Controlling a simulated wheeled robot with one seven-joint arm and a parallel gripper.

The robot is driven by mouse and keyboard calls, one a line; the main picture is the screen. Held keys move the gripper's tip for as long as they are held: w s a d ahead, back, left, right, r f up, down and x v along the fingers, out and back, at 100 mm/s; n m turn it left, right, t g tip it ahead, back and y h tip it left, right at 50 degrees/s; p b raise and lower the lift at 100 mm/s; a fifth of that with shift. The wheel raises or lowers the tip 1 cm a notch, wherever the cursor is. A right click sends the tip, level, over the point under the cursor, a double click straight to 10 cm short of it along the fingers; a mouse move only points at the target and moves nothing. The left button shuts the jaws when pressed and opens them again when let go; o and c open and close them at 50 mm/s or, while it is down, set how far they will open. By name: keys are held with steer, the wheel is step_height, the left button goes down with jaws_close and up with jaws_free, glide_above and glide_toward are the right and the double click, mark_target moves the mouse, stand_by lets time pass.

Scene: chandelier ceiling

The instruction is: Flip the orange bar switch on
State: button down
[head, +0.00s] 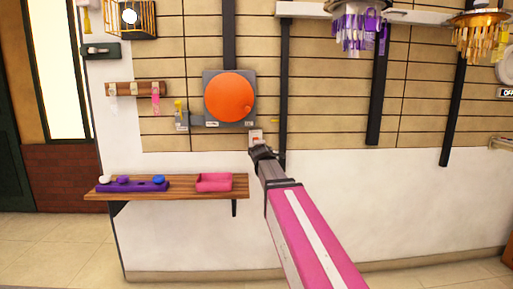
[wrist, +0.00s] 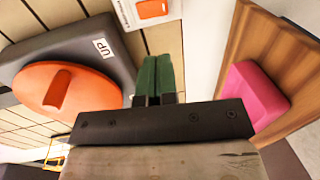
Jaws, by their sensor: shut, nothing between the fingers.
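A white wall plate (head: 256,134) with a small orange bar switch is on the wall just above my gripper (head: 262,152). In the wrist view the orange bar (wrist: 152,9) shows at the top edge, on its white plate (wrist: 128,12), partly cut off by the frame. My gripper's green fingers (wrist: 158,78) are shut together with nothing between them. They point towards the plate and look apart from it. Whether the bar is on or off I cannot tell.
A large orange disc (head: 230,97) on a grey panel is up and left of the plate. A wooden shelf (head: 170,194) holds a pink tray (head: 214,182) and a purple block (head: 132,187). A yellow-tipped lever (head: 180,114) is left of the panel. Chandeliers (head: 362,25) hang at upper right.

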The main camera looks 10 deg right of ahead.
steer(key=shift+w, duration=0.1)
steer(key=w+d+f, duration=0.1)
steer(key=w+f, duration=0.1)
steer(key=w, duration=1.1)
steer(key=shift+w+f, duration=0.15)
steer(key=shift+w, duration=0.15)
steer(key=shift+w+d, duration=0.1)
steer(key=shift+w, duration=0.15)
steer(key=shift+f, duration=0.1)
steer(key=s+a+f, duration=0.1)
steer(key=s+f, duration=0.1)
steer(key=s, duration=1.2)
steer(key=shift+a+f, duration=0.1)
steer(key=shift+f, duration=0.05)
